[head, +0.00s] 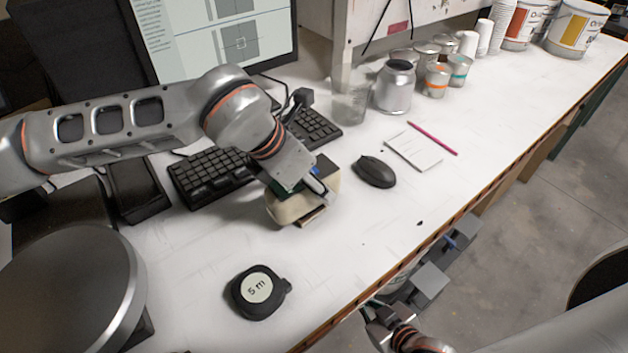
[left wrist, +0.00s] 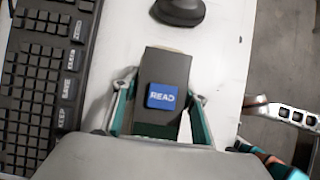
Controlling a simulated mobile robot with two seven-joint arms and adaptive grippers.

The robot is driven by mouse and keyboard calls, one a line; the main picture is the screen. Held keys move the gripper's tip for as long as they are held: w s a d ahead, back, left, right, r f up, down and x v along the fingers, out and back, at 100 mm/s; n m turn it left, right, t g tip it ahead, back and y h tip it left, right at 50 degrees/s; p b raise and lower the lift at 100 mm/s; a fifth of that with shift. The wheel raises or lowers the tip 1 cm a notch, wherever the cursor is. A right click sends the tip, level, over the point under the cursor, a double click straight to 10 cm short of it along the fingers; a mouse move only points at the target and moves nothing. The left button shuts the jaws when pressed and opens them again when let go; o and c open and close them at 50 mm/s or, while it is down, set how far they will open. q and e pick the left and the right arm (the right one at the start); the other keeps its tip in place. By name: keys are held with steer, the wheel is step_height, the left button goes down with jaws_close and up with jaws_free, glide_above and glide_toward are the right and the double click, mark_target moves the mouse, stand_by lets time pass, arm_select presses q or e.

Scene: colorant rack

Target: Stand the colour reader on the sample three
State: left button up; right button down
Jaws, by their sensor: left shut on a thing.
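The colour reader (head: 289,210) is a cream block with a dark top, on or just above the white worktop in front of the keyboard. Its blue READ button (left wrist: 162,96) faces up in the left wrist view. My left gripper (head: 312,190) comes from above and is shut on the reader, one finger on each side, also in the left wrist view (left wrist: 160,104). A small tan edge (head: 313,217) shows at the reader's front base. I cannot identify sample three. My right gripper (head: 432,275) hangs beyond the table's front edge; its jaw state is unclear.
A black mouse (head: 375,171), a white card (head: 413,153) and a pink pencil (head: 433,138) lie right of the reader. A tape measure (head: 257,291) lies in front. The keyboard (head: 208,177) is behind. Cans and a glass beaker (head: 350,103) stand farther back. Front-right worktop is clear.

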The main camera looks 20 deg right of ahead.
arm_select(q)
steer(key=o, duration=1.7)
steer(key=shift+r, duration=0.2)
steer(key=b+v, duration=0.1)
steer(key=v, duration=1)
steer(key=shift+s+a+r, duration=0.15)
steer(key=shift+a+r, duration=0.05)
steer(key=shift+r, duration=0.15)
